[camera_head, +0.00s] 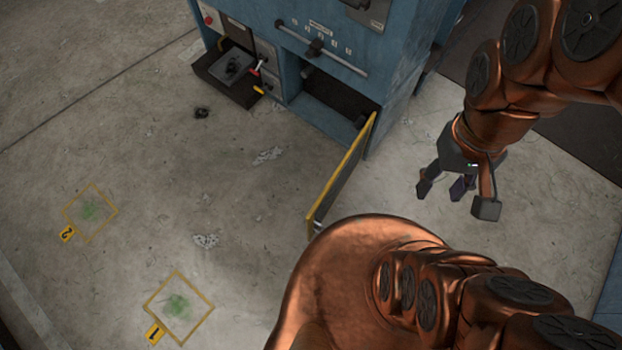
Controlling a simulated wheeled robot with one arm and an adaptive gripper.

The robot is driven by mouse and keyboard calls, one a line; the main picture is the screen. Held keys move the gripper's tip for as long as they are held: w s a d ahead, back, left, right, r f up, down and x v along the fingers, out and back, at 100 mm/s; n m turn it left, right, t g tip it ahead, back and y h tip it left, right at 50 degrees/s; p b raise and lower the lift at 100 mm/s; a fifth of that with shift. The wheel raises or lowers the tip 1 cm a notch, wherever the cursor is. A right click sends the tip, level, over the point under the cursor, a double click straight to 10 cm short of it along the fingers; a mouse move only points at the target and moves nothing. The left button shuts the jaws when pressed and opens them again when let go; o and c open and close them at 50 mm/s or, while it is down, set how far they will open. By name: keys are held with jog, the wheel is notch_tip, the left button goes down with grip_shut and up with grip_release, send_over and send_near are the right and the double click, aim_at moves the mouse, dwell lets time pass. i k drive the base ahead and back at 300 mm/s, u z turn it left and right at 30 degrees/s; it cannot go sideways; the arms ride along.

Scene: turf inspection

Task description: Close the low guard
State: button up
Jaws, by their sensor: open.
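The low guard (343,173) is a dark panel with a yellow edge. It stands open, swung out from the lower right side of the blue machine (395,60) over the floor. The low opening (335,98) in the machine is uncovered. The guard's near lower end is close to my copper-coloured body in the picture, and part of it may be hidden there. My gripper (457,194) is open and empty, with its grey fingers pointing down. It is to the right of the guard, apart from it in the picture.
A dark open drawer or tray (228,88) with a red-handled and a yellow-handled item juts out at the machine's left. Yellow floor squares marked 1 (154,333) and 2 (67,233) surround green patches. The concrete floor left of the guard is mostly clear.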

aim_at(321, 205)
jog(key=z, duration=1.4)
jog(key=k, duration=1.35)
jog(key=u, duration=1.75)
jog(key=i, duration=0.5)
jog(key=z, duration=0.1)
